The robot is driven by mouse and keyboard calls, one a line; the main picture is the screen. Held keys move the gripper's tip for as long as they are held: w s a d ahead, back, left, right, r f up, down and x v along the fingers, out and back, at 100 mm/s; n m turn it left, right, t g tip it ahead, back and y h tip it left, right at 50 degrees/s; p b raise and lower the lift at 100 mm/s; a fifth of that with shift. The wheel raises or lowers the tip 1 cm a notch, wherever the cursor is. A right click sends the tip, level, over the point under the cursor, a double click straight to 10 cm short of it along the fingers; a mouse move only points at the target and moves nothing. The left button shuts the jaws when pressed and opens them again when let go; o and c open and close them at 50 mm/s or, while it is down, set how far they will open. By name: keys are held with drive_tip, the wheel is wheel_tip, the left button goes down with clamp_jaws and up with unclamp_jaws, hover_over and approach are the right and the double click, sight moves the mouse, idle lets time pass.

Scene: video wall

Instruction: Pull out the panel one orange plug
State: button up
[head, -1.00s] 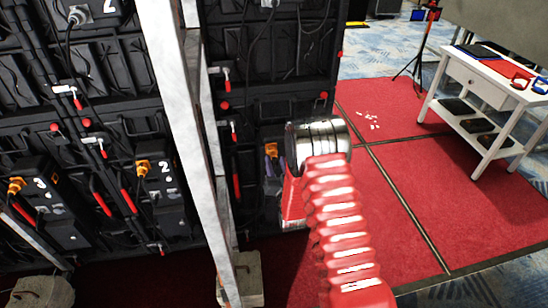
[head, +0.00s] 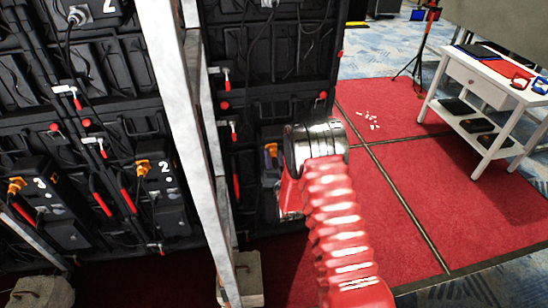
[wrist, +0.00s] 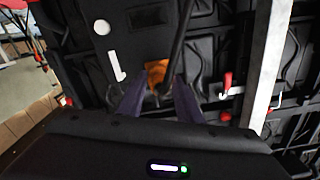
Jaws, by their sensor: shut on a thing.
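The panel one orange plug (wrist: 157,72) shows in the wrist view, between the tips of my gripper's two dark purple fingers (wrist: 158,92). The gripper is shut on it. The plug is at the black power box of panel one, marked with a white numeral 1 (wrist: 116,66). I cannot tell whether the plug is still fully seated. In the head view the orange plug (head: 271,150) shows left of my arm's silver wrist joint; my arm hides much of the box and gripper.
A dark cable (wrist: 181,35) passes close by the plug. A pale metal upright (head: 195,150) stands left of my arm. Panels two (head: 160,190) and three (head: 50,205) have their own orange plugs.

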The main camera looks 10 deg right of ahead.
clamp_jaws()
drive_tip(key=shift+s, duration=0.1)
drive_tip(key=shift+s+d+f, duration=0.1)
drive_tip(key=shift+s+d, duration=0.05)
drive_tip(key=shift+s, duration=0.65)
drive_tip(key=o, duration=0.6)
unclamp_jaws()
drive_tip(key=shift+s, duration=0.1)
drive_tip(key=s, duration=1.3)
drive_tip(key=shift+s+d, duration=0.25)
drive_tip(key=shift+s, duration=0.1)
